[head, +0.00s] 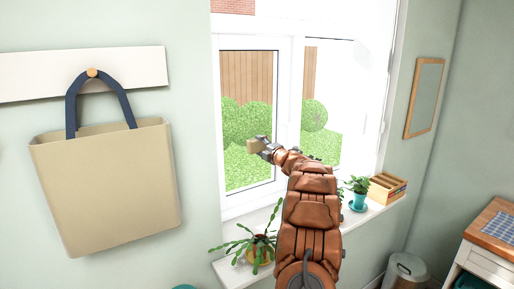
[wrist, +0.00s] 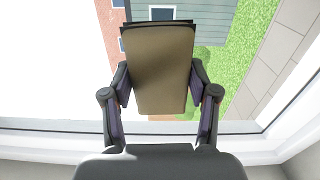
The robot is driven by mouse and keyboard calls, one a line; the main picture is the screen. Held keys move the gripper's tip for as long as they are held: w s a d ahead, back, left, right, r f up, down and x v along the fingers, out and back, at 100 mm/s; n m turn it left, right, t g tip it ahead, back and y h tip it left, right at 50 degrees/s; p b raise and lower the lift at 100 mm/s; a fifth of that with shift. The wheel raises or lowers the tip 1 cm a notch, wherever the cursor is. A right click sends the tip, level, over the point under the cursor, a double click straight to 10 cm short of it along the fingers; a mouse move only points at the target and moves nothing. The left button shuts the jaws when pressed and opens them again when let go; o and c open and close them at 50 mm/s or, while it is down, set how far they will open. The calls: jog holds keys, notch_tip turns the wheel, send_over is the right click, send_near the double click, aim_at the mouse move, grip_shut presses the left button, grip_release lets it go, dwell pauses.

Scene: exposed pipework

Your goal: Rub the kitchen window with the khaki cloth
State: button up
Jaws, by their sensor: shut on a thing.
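The kitchen window (head: 237,172) has a white frame and shows a fence, bushes and grass behind its glass. My gripper (head: 263,145) is raised in front of the left pane and is shut on the khaki cloth (head: 253,145). In the wrist view, the khaki cloth (wrist: 163,70) is a folded pad held between the two fingers of my gripper (wrist: 160,98). The outdoors shows beyond the pad. I cannot tell whether the cloth touches the glass.
The sill holds a trailing plant (head: 258,250) at left, and a potted plant (head: 358,190) and a wooden box (head: 386,188) at right. A beige bag (head: 108,190) hangs left of the window. A mirror (head: 424,98) hangs right. A bin (head: 405,270) stands below.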

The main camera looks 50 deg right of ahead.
aim_at(236, 148)
jog(key=shift+s+d+f, duration=0.1)
jog(key=shift+s+d, duration=0.05)
jog(key=shift+d, duration=0.3)
jog(key=a+b, duration=0.1)
jog(key=w+a+b, duration=0.1)
jog(key=a+b, duration=0.1)
jog(key=shift+a+f+b, duration=0.1)
jog(key=shift+b, duration=0.2)
jog(key=shift+w+a, duration=0.1)
jog(key=shift+a, duration=0.1)
jog(key=shift+w+a+b, duration=0.25)
jog(key=shift+a+b, duration=0.55)
jog(key=shift+a, duration=0.05)
jog(key=shift+w+a+b, duration=0.2)
jog(key=shift+a+b, duration=0.6)
jog(key=shift+w+a+b, duration=0.25)
jog(key=shift+a+b, duration=0.35)
jog(key=shift+a, duration=0.1)
jog(key=shift+w+a+b, duration=0.25)
jog(key=shift+a+b, duration=0.3)
jog(key=shift+a, duration=0.15)
jog(key=shift+w+a, duration=0.1)
jog(key=shift+a, duration=0.05)
jog(key=shift+r, duration=0.2)
